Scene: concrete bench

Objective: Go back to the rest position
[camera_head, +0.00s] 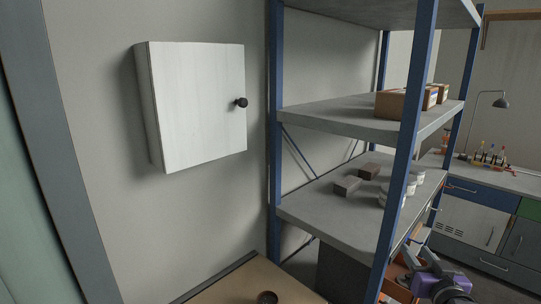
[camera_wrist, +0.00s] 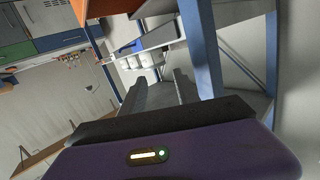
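My gripper (camera_wrist: 158,84) shows in the wrist view as two grey fingers beyond a dark, purple-backed body with a lit indicator. The fingers stand apart with a gap between them, and I see nothing held there. Shelf surfaces and blue posts lie behind the fingers.
A blue-posted rack (camera_head: 398,170) stands close to my arm. Its shelves hold cardboard boxes (camera_head: 392,104), dark blocks (camera_head: 347,185) and white containers (camera_head: 415,175). A wooden surface (camera_head: 225,290) bears a dark round object (camera_head: 267,297). A workbench (camera_head: 505,180) with a lamp (camera_head: 500,101) is at the right.

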